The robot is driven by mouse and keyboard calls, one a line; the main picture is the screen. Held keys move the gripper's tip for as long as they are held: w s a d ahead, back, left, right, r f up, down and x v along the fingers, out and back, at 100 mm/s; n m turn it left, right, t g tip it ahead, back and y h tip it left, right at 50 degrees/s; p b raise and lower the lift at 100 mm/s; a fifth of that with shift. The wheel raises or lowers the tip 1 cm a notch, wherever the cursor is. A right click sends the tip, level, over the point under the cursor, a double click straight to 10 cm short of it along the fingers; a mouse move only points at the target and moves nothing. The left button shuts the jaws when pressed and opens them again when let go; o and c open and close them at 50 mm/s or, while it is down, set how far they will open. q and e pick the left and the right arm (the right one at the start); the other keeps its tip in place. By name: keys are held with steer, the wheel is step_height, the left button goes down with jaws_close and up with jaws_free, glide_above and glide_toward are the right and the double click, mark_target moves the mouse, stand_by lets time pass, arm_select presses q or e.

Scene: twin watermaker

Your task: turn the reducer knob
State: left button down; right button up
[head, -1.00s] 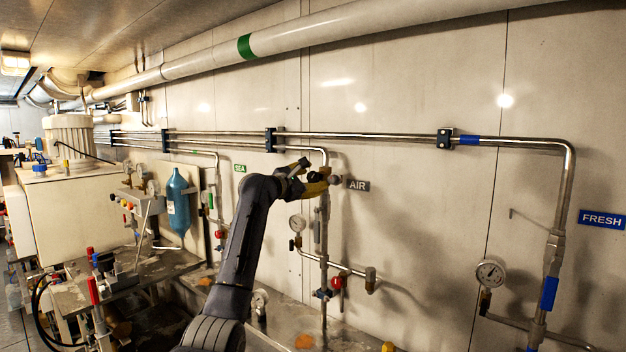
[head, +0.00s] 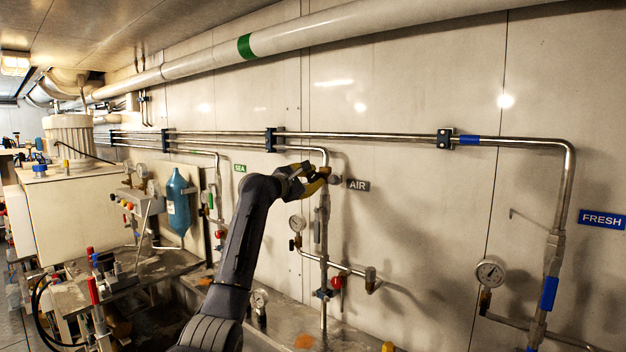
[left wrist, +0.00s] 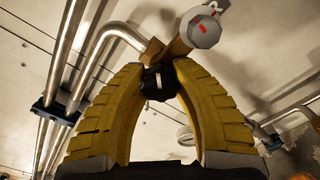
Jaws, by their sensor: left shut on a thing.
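The reducer knob is a small black ribbed knob with a pale mark in the left wrist view (left wrist: 158,84), on the air pipe fitting. My left gripper (left wrist: 160,72) has its yellow fingers on both sides of the knob, with the tips meeting around it, shut on it. In the head view my left gripper (head: 316,174) is at the upper part of the AIR pipe, just left of the AIR label (head: 358,185), and mostly hides the knob there. My right gripper shows in no view.
A round grey fitting (left wrist: 202,30) sits close beside the fingertips. A gauge (head: 297,223) and a red valve handle (head: 337,282) are lower on the AIR pipe (head: 323,235). A FRESH line with another gauge (head: 490,273) is at right. The wall between is mostly bare.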

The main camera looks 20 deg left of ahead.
arm_select(q)
steer(key=m, duration=1)
steer(key=shift+m, duration=0.4)
steer(key=m, duration=0.3)
steer(key=shift+m, duration=0.3)
steer(key=m, duration=0.3)
steer(key=shift+m, duration=0.3)
steer(key=m, duration=0.3)
steer(key=shift+m, duration=0.4)
steer(key=m, duration=0.6)
steer(key=shift+m, duration=0.4)
